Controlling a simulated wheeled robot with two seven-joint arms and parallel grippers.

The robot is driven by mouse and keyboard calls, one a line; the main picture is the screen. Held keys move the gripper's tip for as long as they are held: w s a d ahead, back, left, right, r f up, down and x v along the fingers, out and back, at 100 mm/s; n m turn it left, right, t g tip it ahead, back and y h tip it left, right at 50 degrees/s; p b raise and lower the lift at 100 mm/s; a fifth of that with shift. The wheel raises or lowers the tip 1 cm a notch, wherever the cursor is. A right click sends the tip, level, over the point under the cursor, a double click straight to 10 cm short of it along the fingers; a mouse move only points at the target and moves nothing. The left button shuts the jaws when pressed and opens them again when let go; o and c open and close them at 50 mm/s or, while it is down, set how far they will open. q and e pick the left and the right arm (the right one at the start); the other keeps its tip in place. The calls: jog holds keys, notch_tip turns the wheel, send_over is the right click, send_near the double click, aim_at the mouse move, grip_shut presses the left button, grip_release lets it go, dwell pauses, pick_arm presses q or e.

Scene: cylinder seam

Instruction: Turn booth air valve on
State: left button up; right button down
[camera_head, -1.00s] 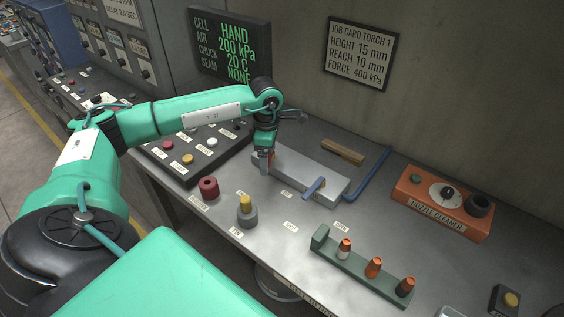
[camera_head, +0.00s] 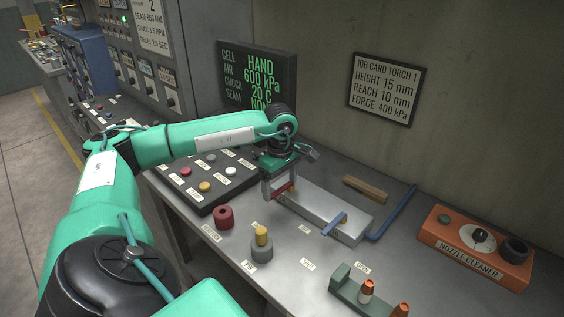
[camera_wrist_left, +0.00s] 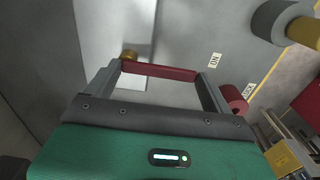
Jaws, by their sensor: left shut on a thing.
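A grey valve block (camera_head: 325,210) lies on the bench and carries a red handle (camera_head: 286,187) at its left end and a blue lever (camera_head: 336,223) toward its right end. My left gripper (camera_head: 280,191) is at the left end of the block, shut on the red handle. In the left wrist view the red handle (camera_wrist_left: 160,71) spans between the two fingertips, and an "ON" label (camera_wrist_left: 214,60) lies to the right of them. The wall display (camera_head: 258,78) reads HAND, 600 kPa, 20 C, NONE. My right gripper is not in view.
A button panel (camera_head: 191,205) sits left of the block. A red ring (camera_head: 224,217) and a grey, yellow-topped post (camera_head: 262,247) stand in front. A nozzle rack (camera_head: 343,284), an orange nozzle cleaner (camera_head: 467,263) and a wooden bar (camera_head: 365,188) are to the right and behind.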

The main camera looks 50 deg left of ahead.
aim_at(280, 189)
pick_arm(q)
jog(key=shift+r, duration=0.1)
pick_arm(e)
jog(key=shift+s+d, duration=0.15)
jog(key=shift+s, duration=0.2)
pick_arm(q)
jog(key=o, duration=1.2)
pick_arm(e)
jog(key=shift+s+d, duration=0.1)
pick_arm(q)
jog(key=shift+o, duration=0.2)
jog(key=shift+w+r, duration=0.1)
jog(key=shift+r, duration=0.2)
notch_tip(280, 189, up, 13)
jog(key=b, duration=0.1)
jog(key=shift+b, duration=0.3)
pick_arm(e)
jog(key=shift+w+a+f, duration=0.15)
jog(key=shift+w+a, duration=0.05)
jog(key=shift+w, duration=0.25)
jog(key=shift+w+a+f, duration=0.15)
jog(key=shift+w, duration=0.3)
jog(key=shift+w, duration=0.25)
